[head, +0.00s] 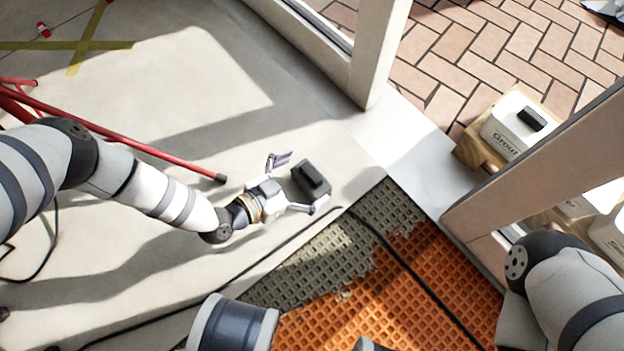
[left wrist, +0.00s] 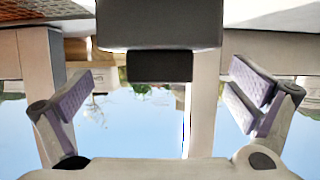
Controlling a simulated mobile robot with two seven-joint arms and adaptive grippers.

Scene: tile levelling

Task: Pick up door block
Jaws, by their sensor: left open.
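The door block (head: 311,180) is a dark block with a smaller raised part on top. In the head view it sits on the pale concrete floor near the door frame. It also shows at the top middle of the left wrist view (left wrist: 160,24), with its narrower part below. My left gripper (head: 303,179) is open, with its fingers spread to either side of the block. In the left wrist view the gripper (left wrist: 168,88) has clear gaps between both purple-padded fingers and the block. I see no contact. My right arm is at the lower right, with its gripper out of view.
A door frame post (head: 377,50) stands beyond the block. Orange matting (head: 400,290), partly covered in grey, lies at the lower right with a dark cable across it. A red pole (head: 130,145) lies to the left. White tubs (head: 508,125) stand outside on the right.

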